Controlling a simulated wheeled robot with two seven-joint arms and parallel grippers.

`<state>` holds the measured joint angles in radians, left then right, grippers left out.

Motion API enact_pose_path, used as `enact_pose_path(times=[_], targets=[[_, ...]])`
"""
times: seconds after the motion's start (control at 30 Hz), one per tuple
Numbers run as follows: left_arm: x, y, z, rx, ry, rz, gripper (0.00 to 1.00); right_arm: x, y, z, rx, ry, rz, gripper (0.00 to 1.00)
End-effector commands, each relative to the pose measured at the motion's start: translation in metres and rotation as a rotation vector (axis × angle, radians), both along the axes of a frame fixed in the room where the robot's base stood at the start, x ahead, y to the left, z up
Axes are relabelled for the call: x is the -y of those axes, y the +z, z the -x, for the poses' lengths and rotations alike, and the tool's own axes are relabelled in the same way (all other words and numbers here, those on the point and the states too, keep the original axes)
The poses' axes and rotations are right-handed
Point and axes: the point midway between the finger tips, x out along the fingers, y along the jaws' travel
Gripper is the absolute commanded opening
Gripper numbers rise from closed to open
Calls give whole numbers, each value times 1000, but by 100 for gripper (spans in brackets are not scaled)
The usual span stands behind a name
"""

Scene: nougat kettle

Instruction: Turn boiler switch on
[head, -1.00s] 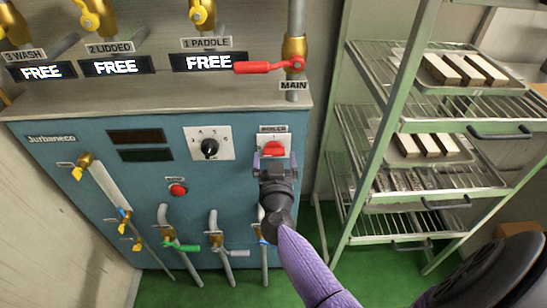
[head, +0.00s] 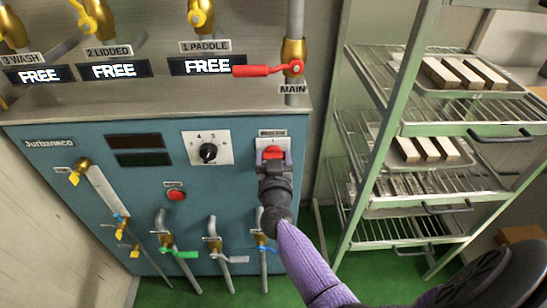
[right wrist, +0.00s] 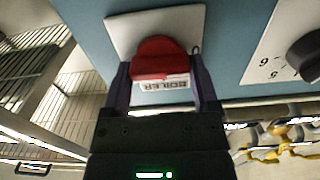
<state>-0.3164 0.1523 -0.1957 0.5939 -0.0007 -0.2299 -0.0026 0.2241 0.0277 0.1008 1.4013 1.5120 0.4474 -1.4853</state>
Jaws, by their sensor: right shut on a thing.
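The boiler switch is a red knob (head: 272,153) on a white plate at the right of the blue panel. It also shows in the right wrist view (right wrist: 155,58), with the BOILER label (right wrist: 166,84) upside down beside it. My right gripper (head: 272,160) is at the knob, coming from below. In the right wrist view its two dark fingers (right wrist: 162,75) stand on either side of the knob, shut on it. The gripper hides the lower part of the switch plate in the head view. My left gripper is not in view.
A black dial (head: 208,152) and a red button (head: 177,194) are left of the switch. The red MAIN valve handle (head: 265,70) is above. Hoses and small valves hang below. A green rack (head: 385,140) with trays stands to the right.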

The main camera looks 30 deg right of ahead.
Motion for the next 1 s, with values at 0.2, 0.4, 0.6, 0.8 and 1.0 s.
enact_pose_path(times=[0.2, 0.4, 0.6, 0.8, 1.0], targets=[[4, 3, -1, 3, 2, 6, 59, 0, 0, 0, 31, 1, -56, 18], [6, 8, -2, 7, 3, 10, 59, 0, 0, 1, 105, 1, -177, 18], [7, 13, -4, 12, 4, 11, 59, 1, -1, 1, 202, 0, -337, 18], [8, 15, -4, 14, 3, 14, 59, 1, -2, 2, 301, 1, -499, 18], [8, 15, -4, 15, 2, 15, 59, 2, -3, 2, 400, -1, -662, 18]])
